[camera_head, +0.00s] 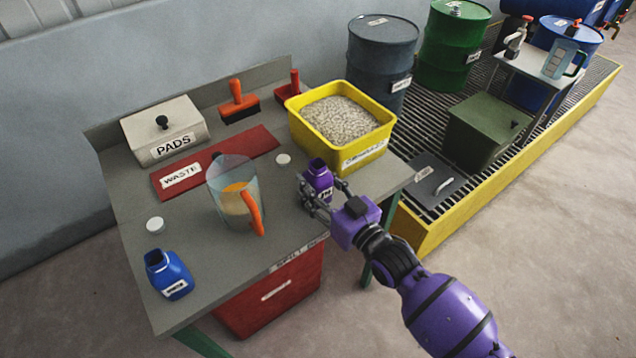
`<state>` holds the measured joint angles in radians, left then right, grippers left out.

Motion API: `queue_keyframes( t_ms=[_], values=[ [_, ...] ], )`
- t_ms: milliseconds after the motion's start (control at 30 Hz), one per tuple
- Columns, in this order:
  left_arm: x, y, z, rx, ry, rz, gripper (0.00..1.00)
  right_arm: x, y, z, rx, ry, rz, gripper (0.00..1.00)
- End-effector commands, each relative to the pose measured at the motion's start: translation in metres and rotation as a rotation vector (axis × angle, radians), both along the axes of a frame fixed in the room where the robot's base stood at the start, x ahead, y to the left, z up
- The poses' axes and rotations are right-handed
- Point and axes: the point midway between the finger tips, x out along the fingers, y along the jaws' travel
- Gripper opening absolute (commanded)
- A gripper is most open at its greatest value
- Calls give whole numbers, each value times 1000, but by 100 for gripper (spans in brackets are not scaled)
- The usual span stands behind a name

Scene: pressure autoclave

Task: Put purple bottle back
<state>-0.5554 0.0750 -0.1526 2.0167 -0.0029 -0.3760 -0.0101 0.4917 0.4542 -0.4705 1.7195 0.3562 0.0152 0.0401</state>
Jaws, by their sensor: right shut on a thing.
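The purple bottle (320,174) is near the right part of the grey workbench, just in front of the yellow tub. It looks open at the top and slightly tilted. My right gripper (318,194) is shut on it from the front right, with its fingers around the lower body. The fingers hide the bottle's base, so I cannot tell whether it touches the bench. A white cap (283,159) lies on the bench to the left of the bottle. My left gripper is not in view.
A jug (232,196) with an orange handle and a blue bottle (168,275) stand on the bench. The yellow tub (365,155) of granules, PADS box (165,130) and red WASTE panel (252,147) are behind. A yellow-edged grating with drums lies right. Bare bench (200,300) is at front.

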Motion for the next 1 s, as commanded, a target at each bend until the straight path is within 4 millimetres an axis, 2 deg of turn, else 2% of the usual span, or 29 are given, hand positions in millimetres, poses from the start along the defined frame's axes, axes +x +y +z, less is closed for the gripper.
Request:
queue_keyframes(
  t_ms=[300,333,467,767,867,1000],
  values=[
    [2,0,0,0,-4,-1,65,0,0,-2,0,-2,0,10],
    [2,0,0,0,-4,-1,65,0,0,-3,0,-1,0,47],
    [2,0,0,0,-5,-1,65,0,0,-2,0,-2,0,64],
    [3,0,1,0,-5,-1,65,0,0,-1,0,-2,0,65],
    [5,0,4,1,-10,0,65,0,0,5,0,-4,0,65],
    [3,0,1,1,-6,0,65,-18,-13,0,-3,0,-1,65]
  ],
)
